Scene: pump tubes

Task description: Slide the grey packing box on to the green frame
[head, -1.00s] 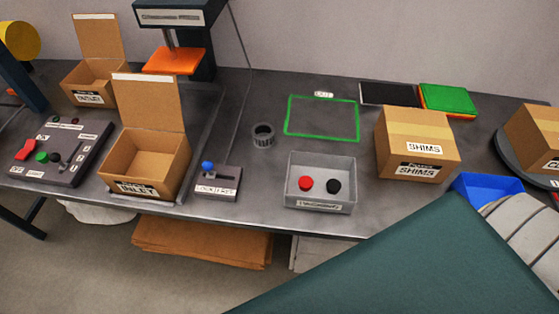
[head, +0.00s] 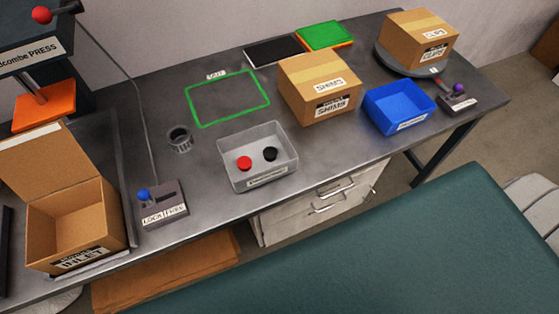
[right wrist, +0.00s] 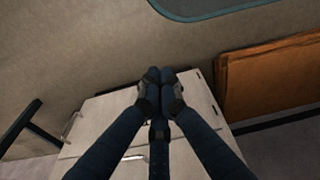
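The grey packing box (head: 284,176) is a shallow open tray near the front edge of the bench. A red round piece (head: 244,163) and a black round piece (head: 270,154) are in it. The green frame (head: 263,94) is an outline on the bench top, behind the box and a little left. It is empty, and the box is apart from it. My right gripper (right wrist: 160,88) shows in the right wrist view with its fingertips together and nothing visible between them. It is away from the box. Neither gripper shows in the head view.
A closed SHIMS carton (head: 318,90) and a blue bin (head: 400,106) stand right of the box. A lever block (head: 162,205) and open carton (head: 75,225) are at left.

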